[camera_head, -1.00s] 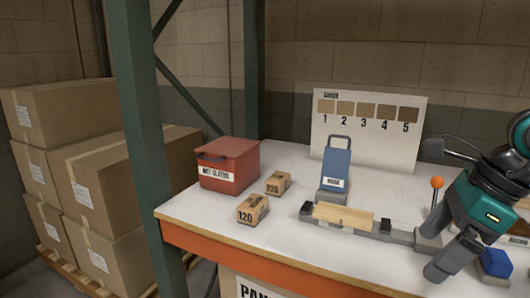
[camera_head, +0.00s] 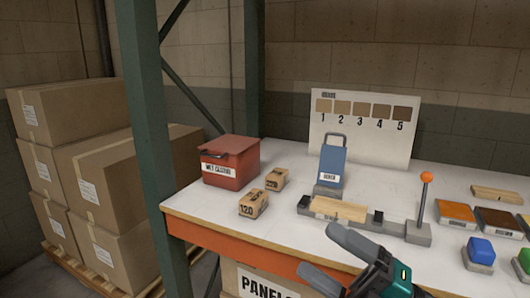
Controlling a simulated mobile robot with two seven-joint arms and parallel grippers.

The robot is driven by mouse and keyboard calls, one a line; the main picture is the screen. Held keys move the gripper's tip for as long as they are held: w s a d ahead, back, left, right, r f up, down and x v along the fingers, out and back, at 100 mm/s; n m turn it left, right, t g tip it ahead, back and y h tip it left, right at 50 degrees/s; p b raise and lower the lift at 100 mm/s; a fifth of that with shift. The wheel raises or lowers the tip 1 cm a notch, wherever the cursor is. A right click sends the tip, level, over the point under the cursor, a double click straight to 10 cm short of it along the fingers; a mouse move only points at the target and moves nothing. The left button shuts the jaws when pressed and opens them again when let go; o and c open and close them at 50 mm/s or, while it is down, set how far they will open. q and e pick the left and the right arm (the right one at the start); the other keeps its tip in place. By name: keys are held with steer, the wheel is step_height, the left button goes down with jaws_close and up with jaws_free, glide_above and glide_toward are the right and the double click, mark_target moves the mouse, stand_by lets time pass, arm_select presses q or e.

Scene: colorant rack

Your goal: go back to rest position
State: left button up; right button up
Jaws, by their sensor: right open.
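My right gripper (camera_head: 325,254) is open and empty at the bottom of the head view. It is in front of the bench's front edge, with its two dark fingers apart and pointing left. Part of it overlaps the bench edge in the picture. A light wood piece (camera_head: 338,210) lies in the grey fixture (camera_head: 379,222) behind it, apart from the gripper. My left gripper is out of view.
On the white bench (camera_head: 200,203) stand a red bin (camera_head: 231,167), two small numbered blocks (camera_head: 254,204), a blue holder (camera_head: 331,162), an orange-knobbed lever (camera_head: 424,198), a shade chart (camera_head: 365,125), and coloured blocks (camera_head: 480,252) and panels (camera_head: 457,212) at right. A green post (camera_head: 145,120) rises front left.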

steer(key=w+d+f+m+t+h, duration=0.2)
steer(key=d+f+m+t+h, duration=0.3)
steer(key=f+m+t+h, duration=0.7)
steer(key=s+d+f+m+g+h, duration=0.1)
steer(key=s+f+m+g+h, duration=0.2)
steer(key=s+f+m+g, duration=0.2)
steer(key=s+d+f+m+g+h, duration=0.2)
steer(key=s+f+m+g, duration=0.4)
steer(key=f+m, duration=0.5)
step_height(320, 180, down, 4)
steer(key=shift+s+d+f+m+h+p, duration=0.15)
steer(key=shift+s+m+h+p, duration=0.35)
steer(key=shift+s, duration=0.75)
steer(key=shift+c, duration=0.4)
